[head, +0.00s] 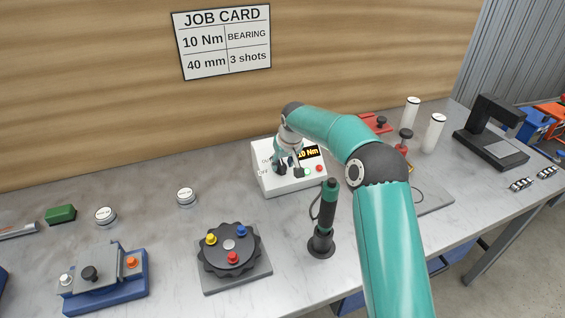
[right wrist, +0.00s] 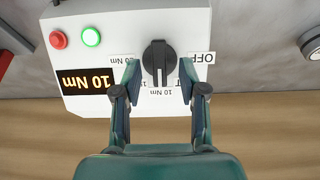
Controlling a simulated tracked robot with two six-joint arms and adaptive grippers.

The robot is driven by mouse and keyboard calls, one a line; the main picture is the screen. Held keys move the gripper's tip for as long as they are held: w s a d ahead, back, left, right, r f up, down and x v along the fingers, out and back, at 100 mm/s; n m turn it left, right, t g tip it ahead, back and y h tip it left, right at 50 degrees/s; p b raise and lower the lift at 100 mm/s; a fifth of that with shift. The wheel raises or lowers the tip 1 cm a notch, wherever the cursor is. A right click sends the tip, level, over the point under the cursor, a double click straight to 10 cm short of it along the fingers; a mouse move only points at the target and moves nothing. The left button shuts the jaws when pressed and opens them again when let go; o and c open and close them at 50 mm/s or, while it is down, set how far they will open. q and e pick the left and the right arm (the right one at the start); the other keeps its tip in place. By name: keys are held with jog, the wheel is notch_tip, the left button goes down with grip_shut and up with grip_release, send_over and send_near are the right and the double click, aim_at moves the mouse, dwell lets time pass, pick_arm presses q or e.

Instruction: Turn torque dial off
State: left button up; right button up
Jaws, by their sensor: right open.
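The torque controller, a white box (head: 298,183), stands at the back of the bench. Its black dial (right wrist: 157,58) shows in the right wrist view, with OFF and Nm labels around it; in the head view my gripper mostly covers it. The lit display (right wrist: 87,81) reads 10 Nm, and it also shows in the head view (head: 309,153). My right gripper (head: 291,168) is open at the controller's front. In the right wrist view its fingers (right wrist: 161,75) stand on either side of the dial, with gaps showing. My left gripper is out of view.
A green light (right wrist: 91,37) glows beside a red button (right wrist: 59,40). An upright driver tool (head: 321,220) stands just in front of the controller. A black rotary fixture (head: 231,245) and a blue fixture (head: 100,290) sit left. Two white cylinders (head: 433,132) stand right.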

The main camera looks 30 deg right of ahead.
aim_at(281, 167)
jog(key=shift+x, duration=1.2)
grip_shut()
